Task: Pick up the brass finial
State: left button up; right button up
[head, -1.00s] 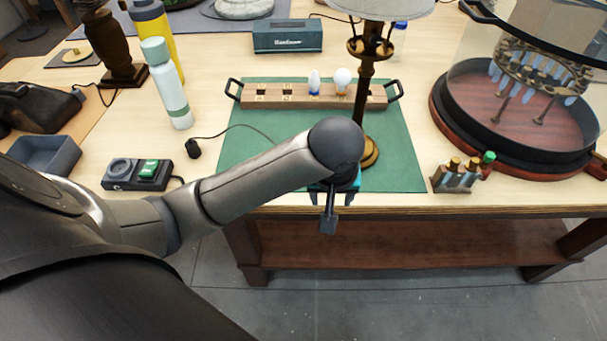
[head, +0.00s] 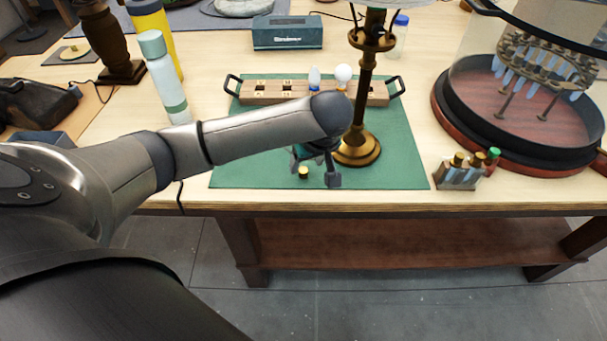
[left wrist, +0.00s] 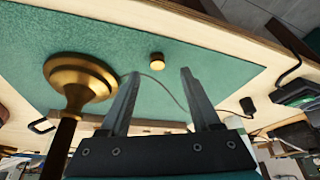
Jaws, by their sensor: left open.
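The brass finial (head: 303,172) is a small gold piece near the front edge of the green mat (head: 240,175). In the left wrist view the finial (left wrist: 157,58) stands on the mat, ahead of and between the two fingers. My left gripper (head: 318,172) hangs low over the mat by the finial, left of the lamp base. In the left wrist view my left gripper (left wrist: 158,72) is open with nothing between its fingers. My right gripper is not in view.
The brass lamp (head: 357,150) stands close right of my left gripper. A wooden tray (head: 262,98) with bulbs lies behind. A small bottle rack (head: 457,180) and a round glass case (head: 520,150) are at the right. The mat's front left is clear.

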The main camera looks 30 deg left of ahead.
aim_at(303, 170)
pick_arm(q)
jog(key=shift+w+b+x, duration=0.15)
jog(key=shift+b+x, duration=0.3)
jog(key=shift+x, duration=1.05)
jog(key=shift+w+b+x, duration=0.2)
jog(key=shift+b+x, duration=0.2)
jog(key=shift+x, duration=1.05)
jog(key=shift+a+r, duration=0.15)
grip_shut()
